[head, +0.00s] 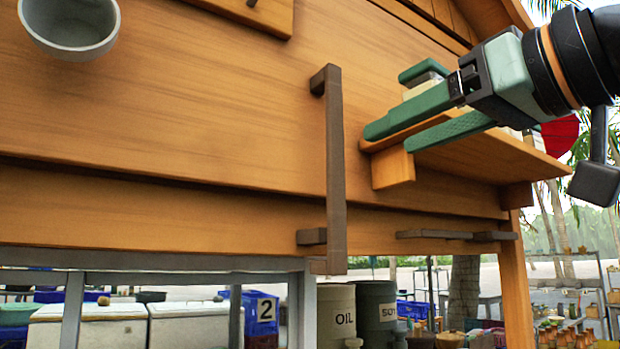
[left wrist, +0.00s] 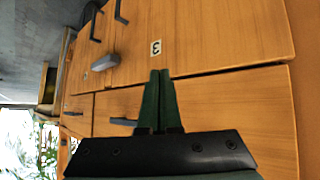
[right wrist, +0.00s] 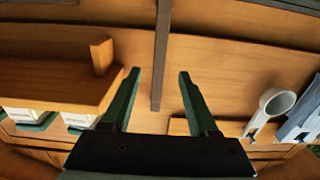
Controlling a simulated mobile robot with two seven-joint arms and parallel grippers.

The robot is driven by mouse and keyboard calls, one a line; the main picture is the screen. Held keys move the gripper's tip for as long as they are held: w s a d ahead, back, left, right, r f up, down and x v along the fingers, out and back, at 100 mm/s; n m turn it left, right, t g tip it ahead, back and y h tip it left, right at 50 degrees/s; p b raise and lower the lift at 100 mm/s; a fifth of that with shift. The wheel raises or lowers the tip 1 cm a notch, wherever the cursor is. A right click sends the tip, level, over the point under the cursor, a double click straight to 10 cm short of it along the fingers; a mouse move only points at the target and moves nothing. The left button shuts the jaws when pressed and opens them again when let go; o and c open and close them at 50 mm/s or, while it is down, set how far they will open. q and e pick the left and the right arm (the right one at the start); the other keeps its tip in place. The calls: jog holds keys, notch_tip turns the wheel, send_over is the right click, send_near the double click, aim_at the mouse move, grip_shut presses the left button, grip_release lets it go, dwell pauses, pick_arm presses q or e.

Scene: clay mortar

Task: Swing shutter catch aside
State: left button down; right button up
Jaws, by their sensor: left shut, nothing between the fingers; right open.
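A long dark brown bar, which looks like the shutter catch (head: 336,170), hangs upright on the wooden wall, bent in at its top and reaching below the lower board. My right gripper (head: 393,136) is open and empty, to the right of the bar and apart from it, by a small wooden shelf. In the right wrist view the bar (right wrist: 160,62) shows beyond and between the spread fingers (right wrist: 158,76). My left gripper (left wrist: 160,73) is shut and empty, in front of wooden drawer fronts; it is not in the head view.
The wooden shelf (head: 490,155) with its end block (head: 393,167) lies close under the right fingers. A grey bowl (head: 72,30) is at upper left. A flat brown bar (head: 434,234) and a short block (head: 311,237) sit on the lower board.

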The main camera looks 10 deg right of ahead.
aim_at(338, 160)
jog(key=p+x, duration=0.2)
jog(key=x, duration=1)
jog(key=shift+r, duration=0.1)
grip_shut()
dwell(1.2)
